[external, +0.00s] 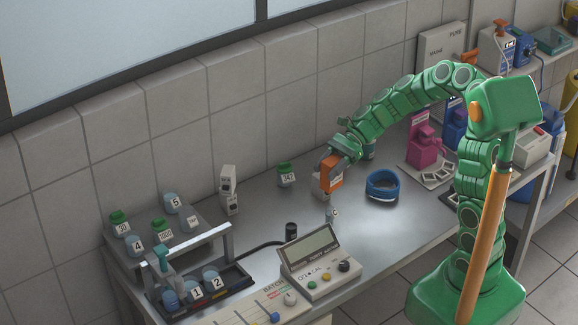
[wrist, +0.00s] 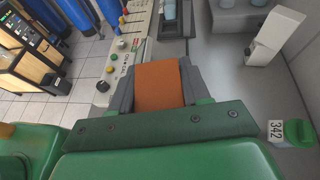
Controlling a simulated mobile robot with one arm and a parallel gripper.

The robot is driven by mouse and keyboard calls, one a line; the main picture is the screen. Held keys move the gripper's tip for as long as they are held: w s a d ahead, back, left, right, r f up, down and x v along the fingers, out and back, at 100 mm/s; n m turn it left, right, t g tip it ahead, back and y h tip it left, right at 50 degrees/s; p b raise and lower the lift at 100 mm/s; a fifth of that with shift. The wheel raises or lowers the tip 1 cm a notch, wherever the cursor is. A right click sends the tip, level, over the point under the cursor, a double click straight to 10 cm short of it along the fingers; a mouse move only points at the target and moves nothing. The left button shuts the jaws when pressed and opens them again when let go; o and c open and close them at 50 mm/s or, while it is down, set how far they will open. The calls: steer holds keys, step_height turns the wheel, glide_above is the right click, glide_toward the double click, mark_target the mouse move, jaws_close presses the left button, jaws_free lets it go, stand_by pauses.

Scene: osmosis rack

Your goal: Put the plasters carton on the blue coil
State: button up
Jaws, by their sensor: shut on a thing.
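The plasters carton is an orange box (external: 331,171), and no label on it can be read. My gripper (external: 332,166) is shut on it, left of the blue coil and close to the bench at the wall side. In the wrist view the carton (wrist: 160,84) fills the space between the two grey fingers of my gripper (wrist: 158,88). The blue coil (external: 382,186) lies flat on the steel bench as a thick ring, with nothing on it. The coil is not in the wrist view. I cannot tell whether the carton touches the bench.
A meter with a screen (external: 316,262) is in front. A pink stand (external: 421,142) is right of the coil.

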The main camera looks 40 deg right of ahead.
steer(key=s+d+r+m+t, duration=0.15)
steer(key=s+d, duration=0.25)
steer(key=d, duration=0.4)
steer(key=s+d+r+m+t+h, duration=0.1)
steer(key=s+d+m+t, duration=0.25)
steer(key=d, duration=0.35)
steer(key=s+d+r+m+t, duration=0.1)
steer(key=s+d+r+t, duration=0.1)
steer(key=s+d, duration=0.45)
steer(key=shift+w+d+f, duration=0.4)
steer(key=shift+w+f, duration=1.85)
steer(key=shift+w, duration=0.4)
steer(key=shift+w+d+f, duration=0.35)
steer(key=shift+w+f, duration=1.85)
steer(key=shift+w, duration=0.4)
steer(key=shift+w+d+f, duration=0.4)
steer(key=shift+w+f, duration=1.85)
steer(key=shift+w, duration=0.4)
steer(key=shift+f, duration=0.1)
steer(key=o, duration=1.1)
steer(key=shift+c, duration=0.2)
